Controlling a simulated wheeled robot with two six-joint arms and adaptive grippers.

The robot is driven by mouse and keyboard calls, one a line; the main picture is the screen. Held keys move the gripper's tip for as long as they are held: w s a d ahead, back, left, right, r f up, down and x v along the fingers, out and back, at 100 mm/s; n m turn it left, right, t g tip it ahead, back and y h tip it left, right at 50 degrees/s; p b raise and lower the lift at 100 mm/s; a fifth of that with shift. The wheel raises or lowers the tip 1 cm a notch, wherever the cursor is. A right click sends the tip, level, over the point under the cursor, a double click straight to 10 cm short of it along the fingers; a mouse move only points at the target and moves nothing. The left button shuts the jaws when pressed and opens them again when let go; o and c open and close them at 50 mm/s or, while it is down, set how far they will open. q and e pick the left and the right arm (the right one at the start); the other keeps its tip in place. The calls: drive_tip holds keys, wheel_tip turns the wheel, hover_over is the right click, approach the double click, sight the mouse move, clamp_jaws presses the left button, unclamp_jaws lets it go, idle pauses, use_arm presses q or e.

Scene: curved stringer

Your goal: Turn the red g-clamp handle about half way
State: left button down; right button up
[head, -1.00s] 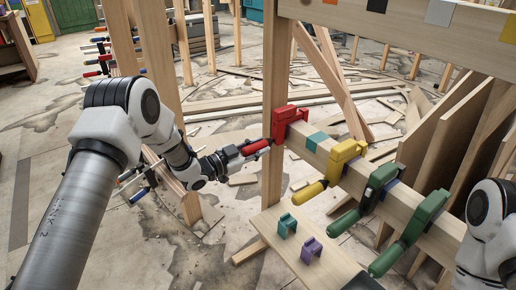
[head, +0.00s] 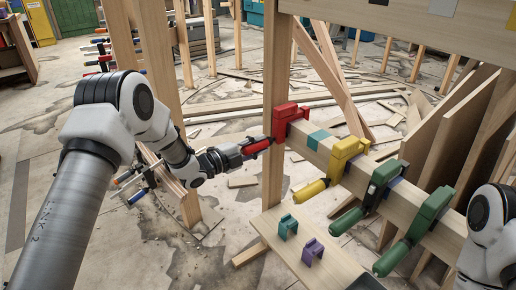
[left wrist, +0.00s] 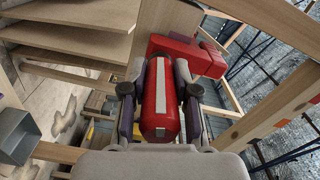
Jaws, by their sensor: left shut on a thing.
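The red g-clamp (head: 286,121) sits on the wooden beam beside an upright post in the head view. Its red handle (head: 256,146) points left and slightly down from the clamp. My left gripper (head: 241,150) is shut on the handle, coming from the left. In the left wrist view the red handle (left wrist: 160,115), with a pale stripe along it, lies between the two fingers, and the red clamp body (left wrist: 195,55) is beyond it. My right gripper is not visible; only part of my right arm shows at the right edge.
A yellow clamp (head: 345,155) and two green clamps (head: 382,178) sit further along the beam, their handles hanging toward the lower left. A small shelf (head: 318,272) below carries a teal block (head: 287,226) and a purple block (head: 312,251). Wooden posts stand behind my left arm.

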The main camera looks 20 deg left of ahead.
use_arm(q)
drive_tip(key=shift+m+b, duration=0.5)
drive_tip(key=shift+m, duration=1)
drive_tip(key=c, duration=0.9)
unclamp_jaws()
drive_tip(key=shift+o, duration=0.2)
drive_tip(key=shift+a, duration=0.1)
drive_tip(key=v, duration=1.2)
